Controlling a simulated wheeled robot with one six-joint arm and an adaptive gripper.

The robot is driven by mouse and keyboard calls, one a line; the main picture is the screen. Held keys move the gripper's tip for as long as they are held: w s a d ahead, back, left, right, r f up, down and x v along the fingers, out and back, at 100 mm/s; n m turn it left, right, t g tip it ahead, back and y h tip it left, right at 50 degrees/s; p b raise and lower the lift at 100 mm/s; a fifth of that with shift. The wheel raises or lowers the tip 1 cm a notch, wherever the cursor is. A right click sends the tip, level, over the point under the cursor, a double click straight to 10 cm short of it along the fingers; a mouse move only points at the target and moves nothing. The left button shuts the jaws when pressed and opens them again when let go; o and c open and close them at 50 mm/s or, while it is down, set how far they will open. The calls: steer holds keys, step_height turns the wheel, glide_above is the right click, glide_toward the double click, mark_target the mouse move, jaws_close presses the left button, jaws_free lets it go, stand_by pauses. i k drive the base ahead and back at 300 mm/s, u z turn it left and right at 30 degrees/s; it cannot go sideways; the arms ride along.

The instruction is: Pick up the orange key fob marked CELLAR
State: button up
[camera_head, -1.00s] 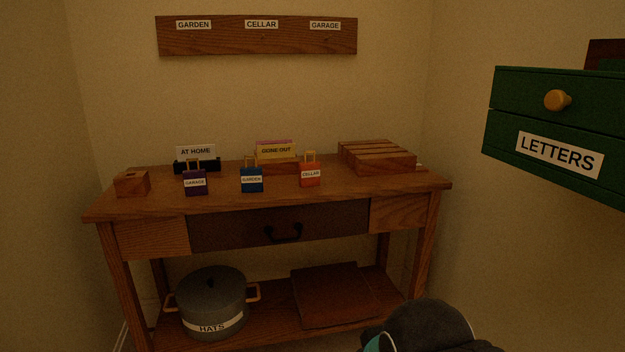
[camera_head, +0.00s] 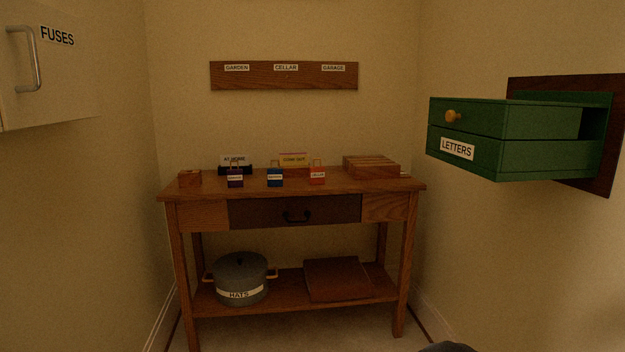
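The orange key fob marked CELLAR (camera_head: 317,179) stands on the wooden desk (camera_head: 400,187), right of the middle, with a brass-coloured loop on top. To its left stand the blue GARDEN fob (camera_head: 275,181) and the purple GARAGE fob (camera_head: 235,181). My gripper is not clearly in view; only a dark rounded piece of my arm shows at the bottom edge, far from the fob.
Behind the fobs are AT HOME (camera_head: 235,159) and GONE OUT (camera_head: 294,160) signs. A slatted wooden box (camera_head: 372,168) stands right, a small wooden block (camera_head: 190,180) left. A green LETTERS drawer unit (camera_head: 500,140) juts from the right wall, a FUSES cabinet (camera_head: 60,85) from the left.

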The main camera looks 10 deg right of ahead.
mark_target(316, 173)
steer(key=u, duration=0.7)
steer(key=i, duration=1.4)
steer(key=z, duration=0.1)
